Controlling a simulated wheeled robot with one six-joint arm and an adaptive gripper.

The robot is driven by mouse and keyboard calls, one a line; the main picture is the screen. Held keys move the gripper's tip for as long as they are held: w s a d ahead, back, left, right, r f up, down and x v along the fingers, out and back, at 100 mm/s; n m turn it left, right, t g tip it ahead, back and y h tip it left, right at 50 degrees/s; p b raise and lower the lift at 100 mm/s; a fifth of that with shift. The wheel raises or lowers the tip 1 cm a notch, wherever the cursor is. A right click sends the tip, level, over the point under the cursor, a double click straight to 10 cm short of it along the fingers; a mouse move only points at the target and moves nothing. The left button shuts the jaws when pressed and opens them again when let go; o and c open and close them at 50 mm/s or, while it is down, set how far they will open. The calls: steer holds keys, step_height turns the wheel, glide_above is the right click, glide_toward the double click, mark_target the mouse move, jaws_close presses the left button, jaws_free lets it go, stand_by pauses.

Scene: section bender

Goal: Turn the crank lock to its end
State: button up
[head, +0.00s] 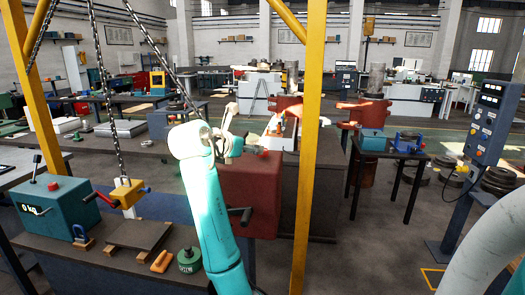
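A dark red machine body (250,190) stands in the middle of the head view, partly behind my teal arm. A black crank handle (240,212) sticks out at its front left side, close beside my arm. I cannot tell whether this is the crank lock or how far it is turned. My arm rises from the bottom and bends at a pale joint. My gripper (236,148) seems to be beyond that joint, near the top of the red machine. Its fingers are too small and overlapped to tell whether they are open or touch anything.
A yellow post (309,150) stands just right of the red machine. Chains hang to a yellow block (127,192) at left. A teal box (58,205) stands on the left bench. A control panel (487,122) stands at right.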

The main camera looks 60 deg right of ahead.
steer(key=x, duration=0.9)
steer(key=shift+d+f, duration=0.15)
steer(key=shift+d, duration=0.2)
steer(key=c, duration=1.2)
